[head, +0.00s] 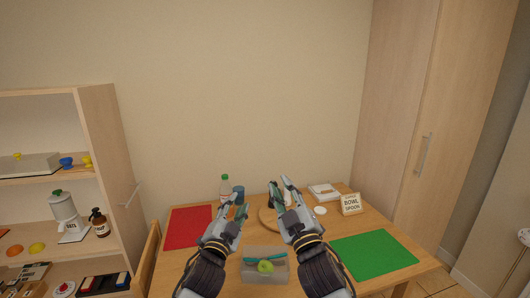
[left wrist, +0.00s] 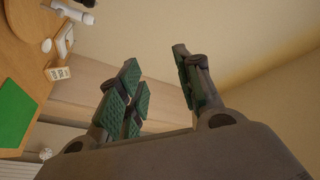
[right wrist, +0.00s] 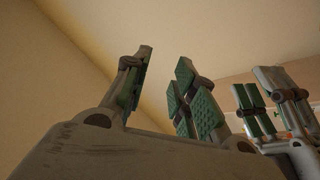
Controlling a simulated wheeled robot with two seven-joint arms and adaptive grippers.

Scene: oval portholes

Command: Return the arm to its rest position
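My left gripper (head: 230,212) is raised over the table, left of the middle in the head view. In the left wrist view its green-padded fingers (left wrist: 158,85) stand apart with nothing between them. My right gripper (head: 281,192) is raised to the right of it. In the right wrist view its fingers (right wrist: 163,88) are also apart and empty. The two grippers are close together but not touching in the head view. My left gripper also shows at the right edge of the right wrist view (right wrist: 262,105).
Shelves (head: 110,150) stand left, a tall cabinet (head: 400,110) right.

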